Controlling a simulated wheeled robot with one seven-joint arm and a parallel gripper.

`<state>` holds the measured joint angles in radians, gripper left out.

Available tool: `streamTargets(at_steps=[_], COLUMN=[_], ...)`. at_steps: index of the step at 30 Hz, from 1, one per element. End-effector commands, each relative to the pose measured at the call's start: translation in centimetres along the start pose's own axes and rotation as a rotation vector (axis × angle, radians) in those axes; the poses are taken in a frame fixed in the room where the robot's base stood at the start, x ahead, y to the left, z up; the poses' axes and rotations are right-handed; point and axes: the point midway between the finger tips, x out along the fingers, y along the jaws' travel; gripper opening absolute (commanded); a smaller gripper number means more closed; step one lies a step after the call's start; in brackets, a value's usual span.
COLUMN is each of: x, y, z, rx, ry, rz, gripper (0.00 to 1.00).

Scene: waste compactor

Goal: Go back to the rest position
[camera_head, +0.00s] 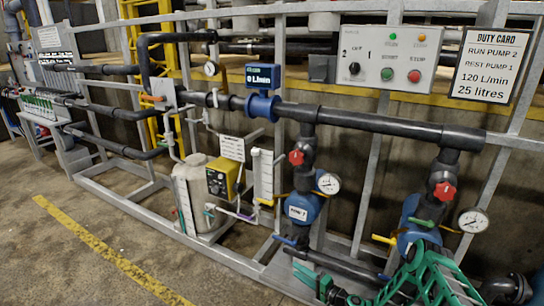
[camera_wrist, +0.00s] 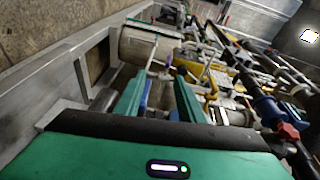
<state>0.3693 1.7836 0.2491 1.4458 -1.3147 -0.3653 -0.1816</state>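My green gripper (camera_head: 314,279) is low at the bottom right of the head view, in front of the pipework below the pump labelled PUMP 1 (camera_head: 303,209). In the wrist view my gripper (camera_wrist: 164,80) has its two green fingers apart with a gap between them. I see nothing held in the gap; blue and yellow parts of the rig show through it. A blue lever (camera_head: 291,243) on the lower pipe is just above the gripper in the head view. I cannot tell whether a finger touches it.
A grey steel frame (camera_head: 226,258) carries pipes, red-handled valves, gauges and a white tank (camera_head: 196,190). The control panel (camera_head: 384,58) has lit green and orange lamps. A duty card (camera_head: 490,64) hangs top right. The flow display (camera_head: 262,76) reads 0 L/min. Floor (camera_head: 60,255) at left is clear.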

Motion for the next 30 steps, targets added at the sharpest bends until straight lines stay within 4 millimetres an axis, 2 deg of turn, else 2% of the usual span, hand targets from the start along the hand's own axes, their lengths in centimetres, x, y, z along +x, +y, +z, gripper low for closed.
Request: streamTargets(at_steps=[7, 14, 23, 30], x=[0.4, -0.7, -4.5, -9.2], y=[-3.5, -7.6, -12.8, -17.4], z=[-1.1, -2.3, -4.2, -5.9], rx=[-0.105, -0.231, -0.371, -0.455], ry=[-0.121, -0.27, -0.419, -0.498], rz=[0.07, 0.194, 0.393, 0.571], gripper=[0.36, 0.36, 0.36, 0.36])
